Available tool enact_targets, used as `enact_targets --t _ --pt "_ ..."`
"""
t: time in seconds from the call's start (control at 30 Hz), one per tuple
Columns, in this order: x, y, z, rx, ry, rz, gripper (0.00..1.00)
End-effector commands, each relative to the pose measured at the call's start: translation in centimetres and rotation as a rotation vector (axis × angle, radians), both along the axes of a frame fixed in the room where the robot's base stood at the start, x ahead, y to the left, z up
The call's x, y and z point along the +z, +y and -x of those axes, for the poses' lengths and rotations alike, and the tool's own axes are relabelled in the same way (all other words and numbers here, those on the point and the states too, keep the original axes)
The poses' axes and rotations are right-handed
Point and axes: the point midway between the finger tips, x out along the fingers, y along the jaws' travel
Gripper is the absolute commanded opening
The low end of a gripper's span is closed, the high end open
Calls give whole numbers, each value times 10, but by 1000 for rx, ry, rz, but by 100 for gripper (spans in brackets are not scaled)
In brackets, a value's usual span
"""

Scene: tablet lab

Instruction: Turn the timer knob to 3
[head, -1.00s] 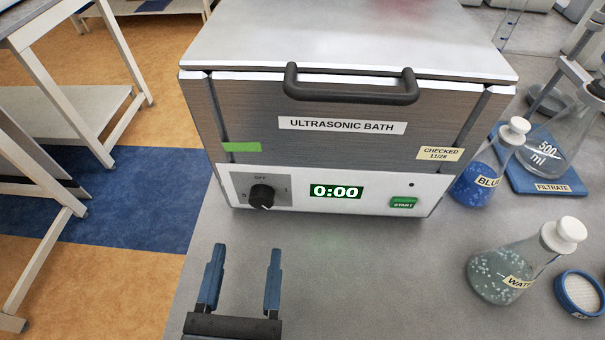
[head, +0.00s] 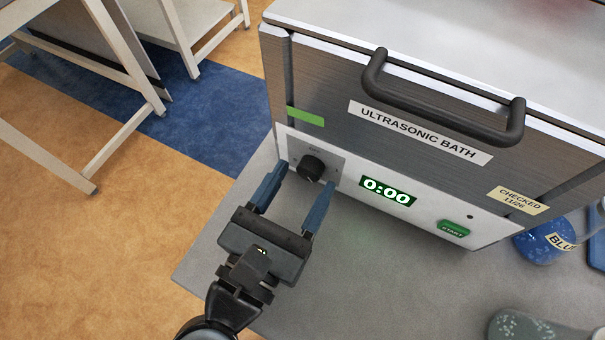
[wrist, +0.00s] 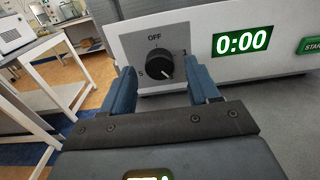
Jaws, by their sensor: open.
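The timer knob (head: 311,167) is a black dial on a grey plate at the left of the ultrasonic bath's (head: 420,105) white front panel. In the wrist view the knob (wrist: 159,66) sits below the word OFF, and its white pointer line aims down and slightly right. The green display (head: 388,191) reads 0:00. My gripper (head: 298,185) is open, its blue fingers pointing at the panel with the knob between and just beyond their tips. In the wrist view the fingers (wrist: 162,87) stand either side of the knob, with gaps; the lower plate markings are partly hidden.
The green START button (head: 453,229) is right of the display. A dark handle (head: 440,110) juts from the bath's front above. A blue flask (head: 545,243) and another flask (head: 535,328) stand at the right. The grey bench top (head: 370,280) before the panel is clear.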

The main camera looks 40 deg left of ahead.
Motion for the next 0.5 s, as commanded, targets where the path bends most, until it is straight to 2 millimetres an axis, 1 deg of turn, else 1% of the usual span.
enact_targets --t 0.13,0.37,0.4,0.5 --pt "0 2 -8 1 0 -1 60" --pt "0 2 -9 1 0 -1 60" --pt "0 2 -9 1 0 -1 59" --pt "0 2 -9 0 0 -1 50"
